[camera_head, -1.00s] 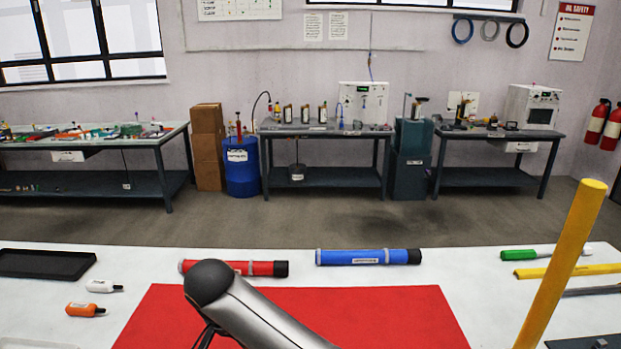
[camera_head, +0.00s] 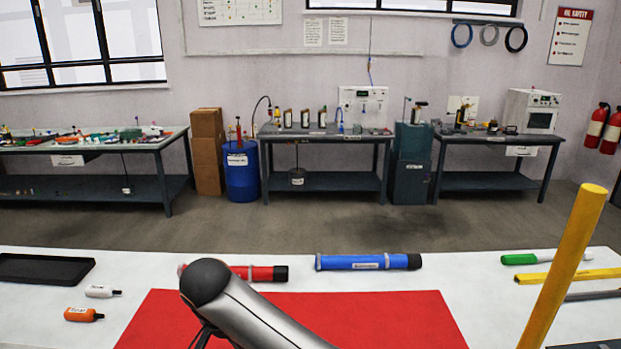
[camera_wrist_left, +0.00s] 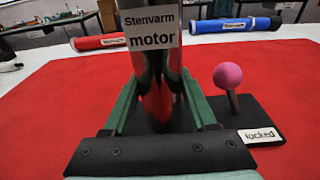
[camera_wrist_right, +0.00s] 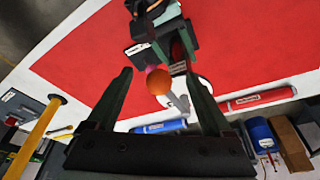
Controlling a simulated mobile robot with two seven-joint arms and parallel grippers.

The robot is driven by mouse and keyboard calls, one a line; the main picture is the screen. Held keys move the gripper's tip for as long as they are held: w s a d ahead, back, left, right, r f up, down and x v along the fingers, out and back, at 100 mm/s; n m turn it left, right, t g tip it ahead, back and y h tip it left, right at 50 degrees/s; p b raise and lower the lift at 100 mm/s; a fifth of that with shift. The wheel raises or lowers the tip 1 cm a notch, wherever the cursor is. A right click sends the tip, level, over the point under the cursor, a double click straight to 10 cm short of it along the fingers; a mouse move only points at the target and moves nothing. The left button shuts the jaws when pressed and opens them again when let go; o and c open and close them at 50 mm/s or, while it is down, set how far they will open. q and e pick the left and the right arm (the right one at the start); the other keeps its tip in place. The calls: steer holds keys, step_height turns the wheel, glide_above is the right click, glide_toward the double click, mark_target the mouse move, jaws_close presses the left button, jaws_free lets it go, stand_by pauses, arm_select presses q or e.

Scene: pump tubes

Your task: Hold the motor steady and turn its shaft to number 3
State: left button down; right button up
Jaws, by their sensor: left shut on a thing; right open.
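The motor (camera_wrist_left: 150,75), a shiny cylinder with a "Stenvarm motor" label, stands upright in the left wrist view. My left gripper (camera_wrist_left: 163,100) is shut on it, with a green finger on each side. To its right, a pink-knobbed lever (camera_wrist_left: 229,80) rises from a black base with a "locked" label (camera_wrist_left: 258,136). In the right wrist view my right gripper (camera_wrist_right: 165,95) is open. An orange ball (camera_wrist_right: 158,82) shows between its fingers, beyond them a partly hidden white round part (camera_wrist_right: 199,96) with a grey pointer (camera_wrist_right: 178,103). No shaft numbers are readable. The head view shows neither gripper.
The red mat (camera_head: 390,315) lies on the white table. A red tube (camera_head: 262,273) and a blue tube (camera_head: 365,261) lie beyond it. Two small bottles (camera_head: 100,291) and a black tray (camera_head: 45,268) are at left. A yellow post (camera_head: 566,265) stands at right.

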steer(key=shift+v, duration=2.95)
steer(key=shift+c, duration=0.3)
steer(key=shift+c, duration=0.5)
steer(key=shift+w+d+r+n+y, duration=0.15)
steer(key=shift+n, duration=0.45)
steer(key=shift+w+d+r+n+y, duration=0.1)
steer(key=shift+w+r+n+y, duration=0.05)
steer(key=shift+n, duration=0.45)
steer(key=n, duration=0.1)
steer(key=n+y, duration=0.1)
steer(key=r+n, duration=0.1)
steer(key=n, duration=0.1)
steer(key=shift+w+d, duration=0.15)
steer(key=shift+d, duration=0.25)
steer(key=n, duration=0.1)
steer(key=n+y, duration=0.1)
steer(key=n, duration=0.1)
steer(key=shift+s+d+r+n, duration=0.3)
steer(key=shift+d+r+n, duration=0.1)
steer(key=f+n, duration=0.1)
steer(key=f, duration=0.2)
steer(key=w+f+n, duration=0.1)
steer(key=f, duration=0.2)
steer(key=a+f+n+y, duration=0.1)
steer(key=f, duration=0.2)
steer(key=shift+w+f, duration=0.1)
steer(key=shift+w, duration=0.05)
